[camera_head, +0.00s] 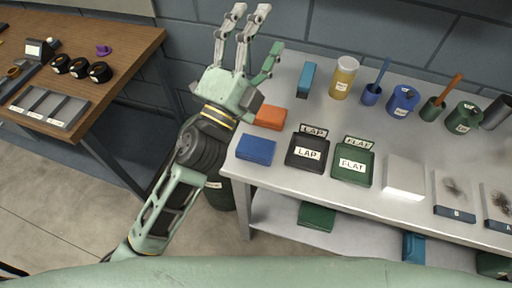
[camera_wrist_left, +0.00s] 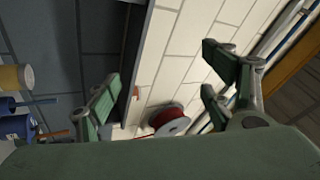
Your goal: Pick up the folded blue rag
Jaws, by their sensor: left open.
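The folded blue rag (camera_head: 256,149) lies flat at the left end of the grey bench, in front of a folded orange rag (camera_head: 270,117). My left gripper (camera_head: 251,38) is raised near the bench's back left, beyond both rags in the picture, with fingers spread and empty. It is apart from the blue rag. In the left wrist view its open fingers (camera_wrist_left: 160,95) have nothing between them; the blue rag does not show there. My right gripper is in neither view.
A black LAP tray (camera_head: 307,165) and a green FLAT tray (camera_head: 352,181) stand right of the blue rag. A blue block (camera_head: 307,79) and a yellow jar (camera_head: 343,77) stand behind. A wooden table (camera_head: 118,55) is at left, across a floor gap.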

